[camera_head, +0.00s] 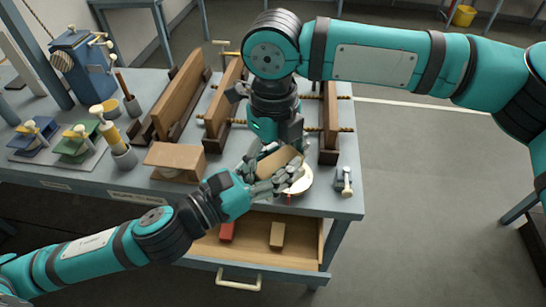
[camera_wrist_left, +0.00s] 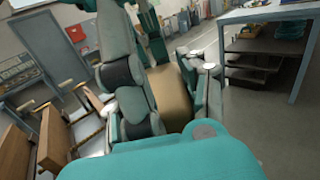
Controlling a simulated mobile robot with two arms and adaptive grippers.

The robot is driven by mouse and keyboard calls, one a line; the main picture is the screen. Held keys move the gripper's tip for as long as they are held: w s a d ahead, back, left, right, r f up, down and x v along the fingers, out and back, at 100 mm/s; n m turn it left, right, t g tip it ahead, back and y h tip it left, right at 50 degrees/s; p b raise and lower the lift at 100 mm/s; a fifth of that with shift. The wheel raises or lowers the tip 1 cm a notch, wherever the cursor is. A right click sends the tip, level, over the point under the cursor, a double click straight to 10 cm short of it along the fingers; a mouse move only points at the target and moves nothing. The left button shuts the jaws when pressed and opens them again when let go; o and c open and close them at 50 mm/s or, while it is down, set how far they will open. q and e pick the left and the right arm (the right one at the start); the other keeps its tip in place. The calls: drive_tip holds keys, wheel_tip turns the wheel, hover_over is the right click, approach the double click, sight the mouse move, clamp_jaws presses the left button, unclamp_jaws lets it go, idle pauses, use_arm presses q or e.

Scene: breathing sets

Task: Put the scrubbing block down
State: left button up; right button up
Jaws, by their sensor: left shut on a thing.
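The scrubbing block appears to be the tan block (camera_head: 280,162) held above the bench's front right part; it also shows as a brown block (camera_wrist_left: 170,95) in the left wrist view. My left gripper (camera_head: 277,177) reaches in from the lower left with its fingers shut around this block. My right gripper (camera_head: 277,133) points down from above, right behind the block. Its fingertips are partly hidden, and I cannot tell whether it touches the block. A pale round dish (camera_head: 303,184) sits under and beside the left fingers, partly hidden.
An open drawer (camera_head: 200,248) below the bench edge holds a red block (camera_head: 227,231) and a tan block (camera_head: 277,235). A brown box-like block (camera_head: 174,161), wooden boards (camera_head: 180,95) and a small metal fitting (camera_head: 343,180) stand on the bench (camera_head: 130,180).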

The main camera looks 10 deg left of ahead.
drive_tip(key=shift+s+a, duration=0.1)
drive_tip(key=shift+c, duration=1.1)
use_arm(q)
drive_tip(key=o, duration=1.3)
use_arm(e)
drive_tip(key=shift+c, duration=0.9)
